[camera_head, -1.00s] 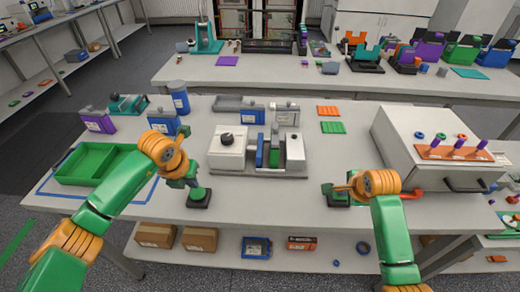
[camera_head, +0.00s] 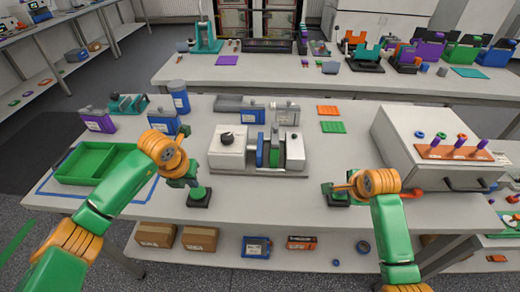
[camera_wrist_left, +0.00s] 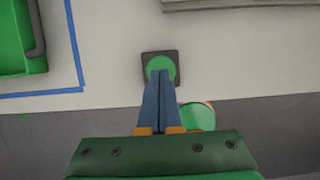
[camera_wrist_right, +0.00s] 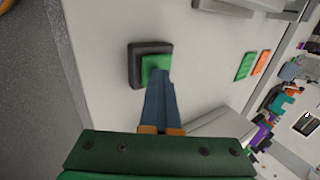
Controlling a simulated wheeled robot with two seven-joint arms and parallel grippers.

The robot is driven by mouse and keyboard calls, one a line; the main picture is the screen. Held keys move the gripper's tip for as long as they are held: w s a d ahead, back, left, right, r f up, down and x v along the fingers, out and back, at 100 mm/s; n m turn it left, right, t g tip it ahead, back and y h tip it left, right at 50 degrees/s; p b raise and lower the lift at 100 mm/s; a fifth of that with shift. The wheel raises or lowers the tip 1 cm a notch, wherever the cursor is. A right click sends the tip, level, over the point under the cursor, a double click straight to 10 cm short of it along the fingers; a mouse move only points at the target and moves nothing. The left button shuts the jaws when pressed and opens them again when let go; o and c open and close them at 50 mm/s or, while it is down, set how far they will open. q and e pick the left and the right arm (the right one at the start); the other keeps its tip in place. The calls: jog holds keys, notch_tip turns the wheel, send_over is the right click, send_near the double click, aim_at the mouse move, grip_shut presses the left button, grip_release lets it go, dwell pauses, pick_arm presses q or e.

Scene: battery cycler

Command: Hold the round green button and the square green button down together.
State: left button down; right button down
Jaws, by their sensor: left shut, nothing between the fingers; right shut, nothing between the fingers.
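The round green button (camera_head: 198,193) sits on a dark square base near the table's front edge; it also shows in the left wrist view (camera_wrist_left: 160,66). My left gripper (camera_head: 193,184) is shut and empty, its tips over the round button (camera_wrist_left: 160,72). The square green button (camera_head: 336,196) sits on a dark base to the right; it also shows in the right wrist view (camera_wrist_right: 155,63). My right gripper (camera_wrist_right: 159,74) is shut and empty, its tips over the square button's edge. Whether either fingertip touches or presses its button I cannot tell.
A white device with blue and green blocks (camera_head: 228,150) stands between and behind the buttons. A green tray (camera_head: 70,178) lies at left. A large white case (camera_head: 400,140) with a dark handle stands at right. The table between the buttons is clear.

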aim_at(197, 192)
pick_arm(q)
jog(key=shift+f, duration=0.15)
pick_arm(e)
jog(key=shift+f, duration=0.1)
pick_arm(q)
jog(key=shift+f, duration=1.55)
dwell(1.4)
dwell(2.3)
pick_arm(e)
notch_tip(197, 192, up, 7)
dwell(0.4)
pick_arm(q)
jog(key=shift+r, duration=3.5)
jog(key=shift+w, duration=0.1)
